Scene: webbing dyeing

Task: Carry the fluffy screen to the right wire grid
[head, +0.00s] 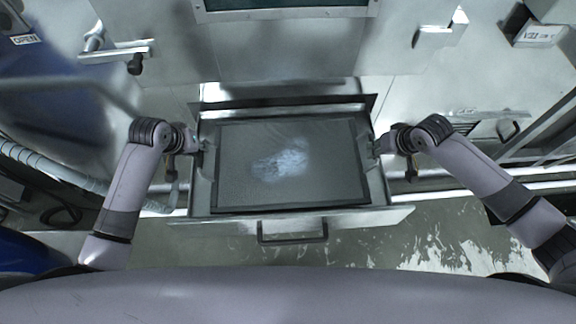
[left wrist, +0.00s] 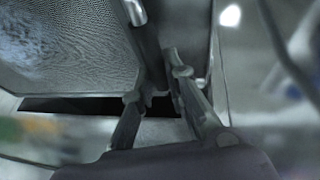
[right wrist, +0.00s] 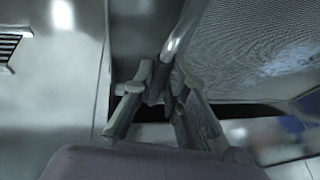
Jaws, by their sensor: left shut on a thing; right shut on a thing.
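The fluffy screen (head: 230,185) is a dark-framed rectangular mesh with a whitish fluffy patch near its middle. In the head view it lies at an open metal drawer, slightly tilted in the picture. Its mesh also shows in the left wrist view (left wrist: 75,50) and the right wrist view (right wrist: 260,45). My left gripper (head: 203,150) is shut on the screen's left edge. My right gripper (head: 376,148) is shut on its right edge. Whether the screen touches the drawer is hard to tell. I cannot make out the right wire grid.
The open drawer (head: 400,214) has a dark handle (head: 292,238) at its front. A metal machine front stands behind it, with a lever handle (head: 437,36) at right and another (head: 118,54) at left. A ribbed hose (head: 60,172) runs at left. The floor in front looks wet.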

